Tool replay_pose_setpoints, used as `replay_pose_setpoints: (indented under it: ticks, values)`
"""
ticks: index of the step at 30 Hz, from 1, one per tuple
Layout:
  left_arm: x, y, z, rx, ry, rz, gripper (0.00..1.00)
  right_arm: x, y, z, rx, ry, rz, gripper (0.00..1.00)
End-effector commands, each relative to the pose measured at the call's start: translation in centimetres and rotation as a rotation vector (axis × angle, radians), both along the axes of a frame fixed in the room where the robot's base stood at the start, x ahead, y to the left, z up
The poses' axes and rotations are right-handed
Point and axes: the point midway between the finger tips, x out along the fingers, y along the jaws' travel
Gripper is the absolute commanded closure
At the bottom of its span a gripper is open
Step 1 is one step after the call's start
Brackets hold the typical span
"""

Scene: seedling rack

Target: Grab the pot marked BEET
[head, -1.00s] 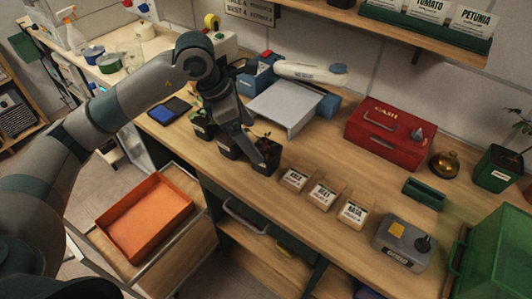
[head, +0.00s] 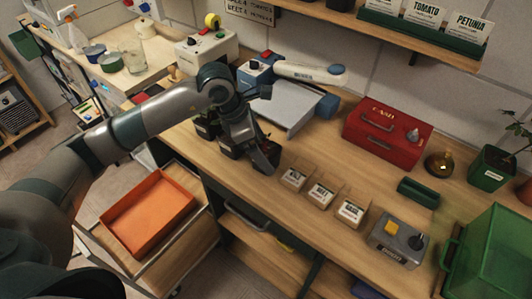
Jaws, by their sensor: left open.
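Several small dark pots with seedlings stand in a row on the bench, partly behind my left gripper. One is the left pot (head: 207,128), one the middle pot (head: 229,149), one the right pot (head: 268,149). Their labels are hidden or too small to read, so I cannot tell which is marked BEET. My left gripper (head: 254,160) is open and points down over the middle and right pots. One finger overlaps the right pot in the picture; I cannot tell whether it touches. My right gripper is not in view.
Several seed packets (head: 321,195) stand right of the pots. A grey scale (head: 289,105) lies behind them. A red cash box (head: 387,134), a grey button box (head: 397,243) and a green crate (head: 492,255) are farther right. An orange tray (head: 148,213) sits below the bench at left.

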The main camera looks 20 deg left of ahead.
Motion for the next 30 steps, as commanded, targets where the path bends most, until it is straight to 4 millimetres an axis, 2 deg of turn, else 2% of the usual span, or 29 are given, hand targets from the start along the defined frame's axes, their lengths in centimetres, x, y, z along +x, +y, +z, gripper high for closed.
replay_pose_setpoints:
  ticks: [1,4,9,22,23,28,29,30]
  values:
    - [0.1,-0.4,-0.1,-0.001,0.006,0.0,0.11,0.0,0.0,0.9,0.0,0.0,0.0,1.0]
    - [0.3,-0.8,-1.4,0.0,0.005,0.0,0.11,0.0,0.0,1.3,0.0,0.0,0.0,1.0]
    - [0.6,-1.0,-2.4,0.0,0.001,0.0,0.11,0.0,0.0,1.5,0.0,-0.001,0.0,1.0]
    - [0.6,-1.0,-2.5,0.001,0.0,0.0,0.11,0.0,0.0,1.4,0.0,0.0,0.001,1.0]
    - [0.6,-1.0,-2.5,0.001,0.0,0.0,0.13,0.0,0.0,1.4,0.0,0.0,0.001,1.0]
    - [0.6,-1.0,-2.5,0.001,0.0,0.0,0.54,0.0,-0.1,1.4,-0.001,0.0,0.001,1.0]
    - [0.6,-1.0,-2.5,0.001,0.0,0.0,0.59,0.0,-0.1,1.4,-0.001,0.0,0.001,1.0]
    - [0.6,-1.0,-2.4,0.0,0.0,0.0,0.59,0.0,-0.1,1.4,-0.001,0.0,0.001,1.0]
